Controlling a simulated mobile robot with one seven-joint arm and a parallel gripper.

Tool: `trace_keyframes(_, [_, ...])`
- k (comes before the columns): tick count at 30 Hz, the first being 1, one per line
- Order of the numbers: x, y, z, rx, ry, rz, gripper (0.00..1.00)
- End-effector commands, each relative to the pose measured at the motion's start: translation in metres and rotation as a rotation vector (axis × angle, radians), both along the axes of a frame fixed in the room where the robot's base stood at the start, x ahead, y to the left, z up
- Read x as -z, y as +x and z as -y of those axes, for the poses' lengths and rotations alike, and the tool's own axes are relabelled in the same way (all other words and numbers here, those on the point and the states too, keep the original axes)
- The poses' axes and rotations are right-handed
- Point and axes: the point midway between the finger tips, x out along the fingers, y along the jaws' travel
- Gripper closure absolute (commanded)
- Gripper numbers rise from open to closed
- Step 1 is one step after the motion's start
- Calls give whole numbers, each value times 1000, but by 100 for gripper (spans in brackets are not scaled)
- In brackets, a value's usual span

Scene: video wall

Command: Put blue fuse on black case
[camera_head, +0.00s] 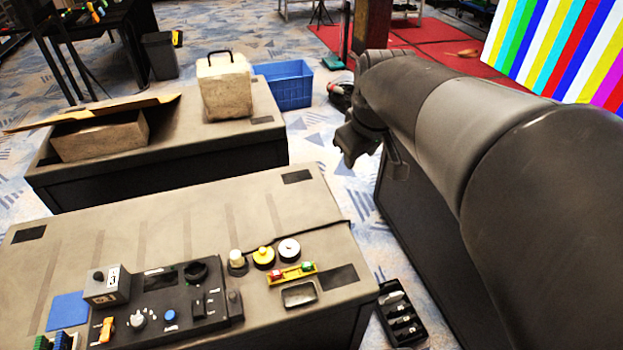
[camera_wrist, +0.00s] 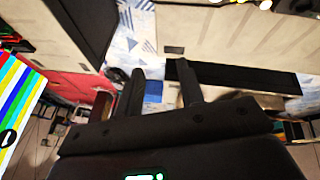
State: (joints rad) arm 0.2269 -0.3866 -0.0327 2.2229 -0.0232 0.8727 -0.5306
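A small blue block (camera_head: 63,341), possibly the blue fuse, stands beside a green one at the lower left edge of the head view, partly cut off. A black case with knobs and switches (camera_head: 215,311) lies on the near grey table. A black tray-like case (camera_head: 400,316) with dark items in it is on the floor to the right; which one is the task's case I cannot tell. My gripper (camera_head: 350,148) is high at the right of the tables, far from the blue block. In the wrist view, my gripper (camera_wrist: 162,88) has its fingers apart with nothing between them.
The near table (camera_head: 180,215) has a clear back half. On it are a blue square (camera_head: 67,310), a grey box (camera_head: 107,285), round buttons (camera_head: 289,249) and a small metal tray (camera_head: 299,294). A second table behind carries a white case (camera_head: 225,87) and an open carton (camera_head: 100,137).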

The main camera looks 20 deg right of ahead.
Motion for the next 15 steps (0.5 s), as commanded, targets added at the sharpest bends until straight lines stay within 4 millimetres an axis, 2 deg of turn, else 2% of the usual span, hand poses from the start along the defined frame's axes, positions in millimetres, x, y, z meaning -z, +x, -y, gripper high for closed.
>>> trace_keyframes(1, [0,-15,-19,19,27,20,65])
trace_keyframes(6, [11,-63,-65,118,128,63,65])
trace_keyframes(9, [19,-84,-82,164,177,77,65])
trace_keyframes(13, [27,-101,-93,205,218,87,65])
trace_keyframes(15, [29,-106,-96,218,230,90,60])
